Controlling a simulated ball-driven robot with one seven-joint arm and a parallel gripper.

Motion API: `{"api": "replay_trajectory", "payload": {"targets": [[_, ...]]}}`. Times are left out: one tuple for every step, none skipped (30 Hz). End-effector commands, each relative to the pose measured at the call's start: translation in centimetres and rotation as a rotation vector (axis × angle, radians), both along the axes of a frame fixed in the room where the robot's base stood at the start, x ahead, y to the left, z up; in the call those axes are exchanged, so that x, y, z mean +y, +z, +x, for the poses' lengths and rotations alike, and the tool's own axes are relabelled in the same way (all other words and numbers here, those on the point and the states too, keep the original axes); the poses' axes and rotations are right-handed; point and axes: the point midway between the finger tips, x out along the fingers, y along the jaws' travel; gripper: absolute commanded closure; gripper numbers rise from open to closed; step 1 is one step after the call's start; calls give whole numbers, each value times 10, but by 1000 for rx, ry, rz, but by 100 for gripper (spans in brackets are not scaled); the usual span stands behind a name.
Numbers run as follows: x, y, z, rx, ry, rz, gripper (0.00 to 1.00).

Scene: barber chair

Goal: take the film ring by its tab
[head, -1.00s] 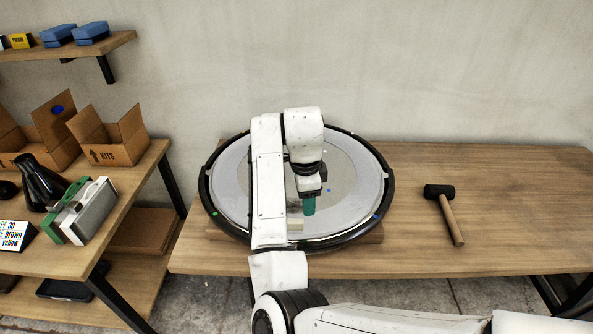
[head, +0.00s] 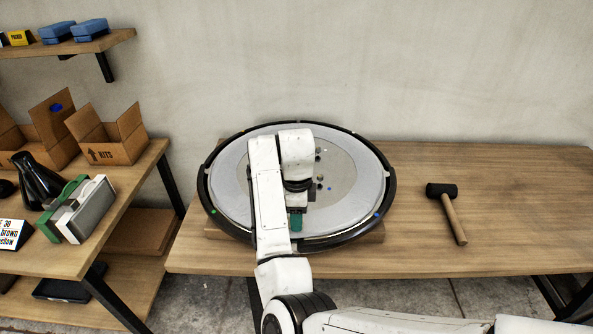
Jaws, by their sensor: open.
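A large round base with a black rim (head: 386,190) lies on the table. A pale grey ring-shaped sheet (head: 366,190), which looks like the film ring, covers it around a darker beige middle. My gripper (head: 296,222) points down over the front part of the ring, left of centre. One green finger pad shows; the gap between the jaws is hidden. I cannot make out the tab, and my arm covers part of the ring's front left. I cannot tell whether the gripper touches the ring.
A black-headed mallet (head: 447,210) lies on the wooden table (head: 520,200) at right, with clear wood around it. Small dark and blue pieces dot the beige middle.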

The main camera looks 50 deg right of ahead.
Motion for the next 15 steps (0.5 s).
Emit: {"api": "replay_trajectory", "payload": {"targets": [[0,-7,-1,2,1,1,51],[0,-10,0,1,1,0,51],[1,-13,0,0,2,0,51],[1,-15,0,-1,2,1,51],[1,-17,0,-1,2,1,51],[1,-18,0,-1,2,1,51],[1,-19,0,-1,2,1,51],[1,-19,0,-1,2,1,51],[1,-19,0,-1,2,1,51],[1,-19,0,-1,2,0,51],[1,-19,0,-1,2,0,51],[1,-19,0,-1,2,0,51],[1,-19,0,-1,2,0,53],[1,-18,0,-1,2,0,56],[1,-18,0,-1,2,0,60]]}}
